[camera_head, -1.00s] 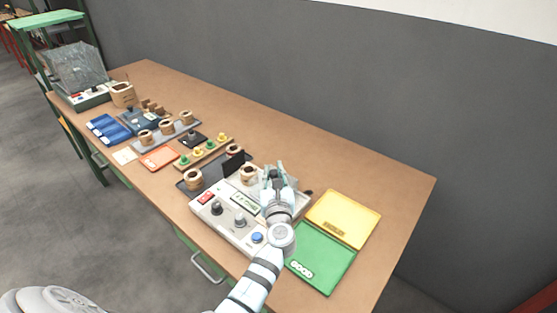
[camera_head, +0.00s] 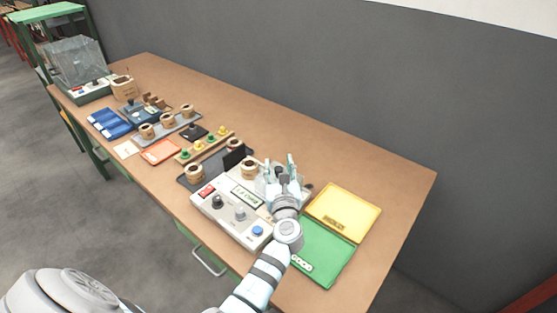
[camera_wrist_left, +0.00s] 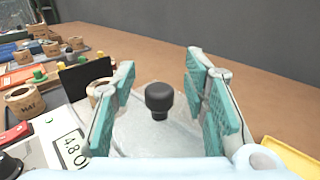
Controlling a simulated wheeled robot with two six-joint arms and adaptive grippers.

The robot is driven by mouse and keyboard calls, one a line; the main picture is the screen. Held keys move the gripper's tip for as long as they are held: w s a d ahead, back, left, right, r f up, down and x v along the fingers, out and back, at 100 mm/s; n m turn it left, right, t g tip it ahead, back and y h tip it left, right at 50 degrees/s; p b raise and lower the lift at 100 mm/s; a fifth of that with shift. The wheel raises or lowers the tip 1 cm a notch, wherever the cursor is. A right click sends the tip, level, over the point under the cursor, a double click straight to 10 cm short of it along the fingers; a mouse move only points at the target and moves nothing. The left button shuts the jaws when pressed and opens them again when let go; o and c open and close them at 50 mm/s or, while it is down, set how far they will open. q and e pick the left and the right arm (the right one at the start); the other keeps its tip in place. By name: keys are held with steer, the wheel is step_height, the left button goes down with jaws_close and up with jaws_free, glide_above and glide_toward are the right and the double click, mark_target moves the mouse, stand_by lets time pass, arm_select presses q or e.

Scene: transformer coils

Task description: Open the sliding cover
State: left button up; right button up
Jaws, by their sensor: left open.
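The grey tester box (camera_head: 228,217) stands on the bench with a display, knobs and a blue button. In the left wrist view a smooth grey cover (camera_wrist_left: 150,135) carries an upright black knob (camera_wrist_left: 159,97). My left gripper (camera_head: 278,170) is over the right side of the tester. In the wrist view its two teal-padded fingers (camera_wrist_left: 160,75) are spread wide, one on each side of the knob, with visible gaps. The gripper hides most of the cover in the head view. My right gripper is not in view.
A green GOOD tray (camera_head: 325,262) and a yellow tray (camera_head: 345,212) lie right of the tester. A copper coil (camera_head: 249,170) and an upright black plate (camera_head: 234,158) are left of the gripper. Several coils and trays fill the bench's left. The back right bench is clear.

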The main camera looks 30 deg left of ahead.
arm_select(q)
step_height(320, 180, up, 9)
steer(key=shift+r, duration=0.1)
stand_by(0.4)
